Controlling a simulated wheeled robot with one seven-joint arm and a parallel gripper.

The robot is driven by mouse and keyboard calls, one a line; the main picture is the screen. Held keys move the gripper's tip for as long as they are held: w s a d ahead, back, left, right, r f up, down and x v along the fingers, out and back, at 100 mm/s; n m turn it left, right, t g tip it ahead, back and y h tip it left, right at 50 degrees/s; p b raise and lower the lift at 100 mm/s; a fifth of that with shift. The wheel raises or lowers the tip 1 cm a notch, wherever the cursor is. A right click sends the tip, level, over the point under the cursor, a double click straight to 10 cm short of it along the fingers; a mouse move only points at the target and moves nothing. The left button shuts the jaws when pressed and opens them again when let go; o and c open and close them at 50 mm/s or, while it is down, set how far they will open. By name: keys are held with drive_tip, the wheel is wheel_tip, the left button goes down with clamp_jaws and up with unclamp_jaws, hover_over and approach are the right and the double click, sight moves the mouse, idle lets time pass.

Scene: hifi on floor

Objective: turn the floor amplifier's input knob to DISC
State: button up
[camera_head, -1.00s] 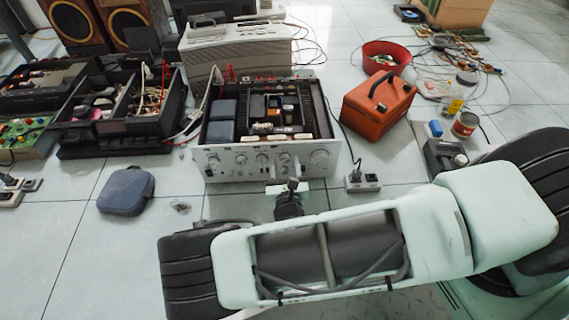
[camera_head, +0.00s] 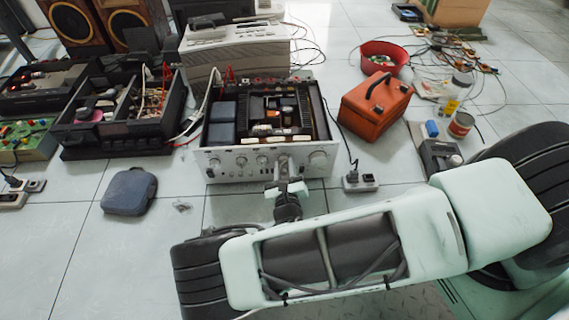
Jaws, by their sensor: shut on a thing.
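The floor amplifier (camera_head: 228,173) stands in the middle with its lid off and its silver front panel facing me. Several round knobs run along the panel, with a large one (camera_head: 318,159) at the right end. My gripper (camera_head: 283,163) is at the panel, left of that large knob. It is shut on a knob there, which its fingers mostly hide. I take this to be the input knob, but the panel lettering is too small to read, so its setting cannot be told.
A power strip (camera_head: 360,181) lies on the floor right of the amplifier, with an orange case (camera_head: 377,103) behind it. A dark blue pouch (camera_head: 129,191) lies at left. Opened black units (camera_head: 120,133) stand further left.

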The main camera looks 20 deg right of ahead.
drive_tip(key=n+p, duration=0.2)
drive_tip(key=n, duration=0.1)
drive_tip(key=shift+s+r+n, duration=0.1)
drive_tip(key=shift+n, duration=0.3)
drive_tip(key=n+p, duration=0.1)
drive_tip(key=n, duration=0.3)
drive_tip(key=shift+n+p, duration=0.3)
drive_tip(key=n, duration=0.4)
drive_tip(key=shift+f, duration=0.2)
drive_tip(key=n, duration=0.4)
drive_tip(key=shift+n, duration=0.3)
drive_tip(key=o, duration=1)
drive_tip(key=shift+c, duration=0.2)
